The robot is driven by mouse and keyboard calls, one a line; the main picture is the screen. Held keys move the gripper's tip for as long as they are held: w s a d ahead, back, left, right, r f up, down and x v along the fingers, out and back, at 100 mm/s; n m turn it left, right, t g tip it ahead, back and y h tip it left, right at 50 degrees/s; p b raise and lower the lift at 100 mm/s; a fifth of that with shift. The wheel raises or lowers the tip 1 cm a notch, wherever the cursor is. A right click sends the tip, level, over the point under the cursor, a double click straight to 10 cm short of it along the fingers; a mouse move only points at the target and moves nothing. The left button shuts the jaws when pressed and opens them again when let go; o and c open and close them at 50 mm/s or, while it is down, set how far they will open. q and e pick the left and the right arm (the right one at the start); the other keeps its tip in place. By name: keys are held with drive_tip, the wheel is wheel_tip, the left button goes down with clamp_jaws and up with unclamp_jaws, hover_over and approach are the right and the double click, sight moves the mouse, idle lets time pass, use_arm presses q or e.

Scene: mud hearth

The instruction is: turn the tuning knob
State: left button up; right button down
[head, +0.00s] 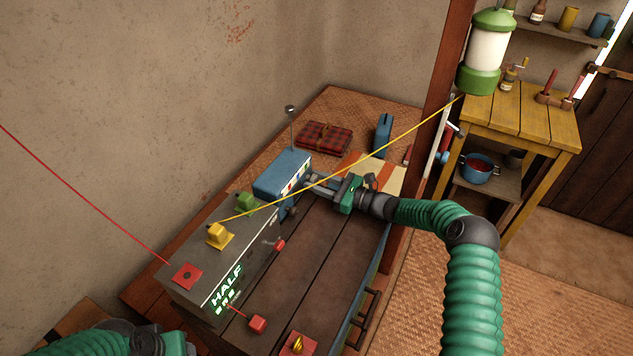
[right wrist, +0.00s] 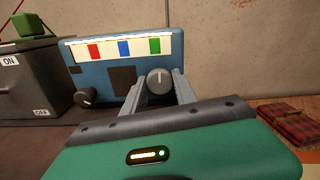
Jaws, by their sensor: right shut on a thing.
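A blue radio (head: 281,174) stands on the dark plank table. In the right wrist view its front (right wrist: 110,68) faces me, with a pale dial strip (right wrist: 120,47) marked red, blue and green. A round grey knob (right wrist: 160,77) with a white line pointing up sits at the right of the front. A second, dark knob (right wrist: 87,97) sits lower left, clear of my fingers. My right gripper (head: 309,181) is at the radio's front, its fingers shut on the grey knob from either side. Only part of my left gripper (head: 178,345) shows at the bottom left; its fingers are hidden.
A grey box (head: 212,262) with a lit HALF display stands left of the radio, carrying red, yellow and green pieces. A yellow cord (head: 400,136) runs above my right gripper to the post. A folded plaid cloth (head: 324,138) lies behind.

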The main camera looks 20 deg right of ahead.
drive_tip(key=shift+d+m, duration=0.1)
drive_tip(key=shift+m, duration=3)
drive_tip(key=c, duration=1)
unclamp_jaws()
drive_tip(key=shift+d, duration=0.15)
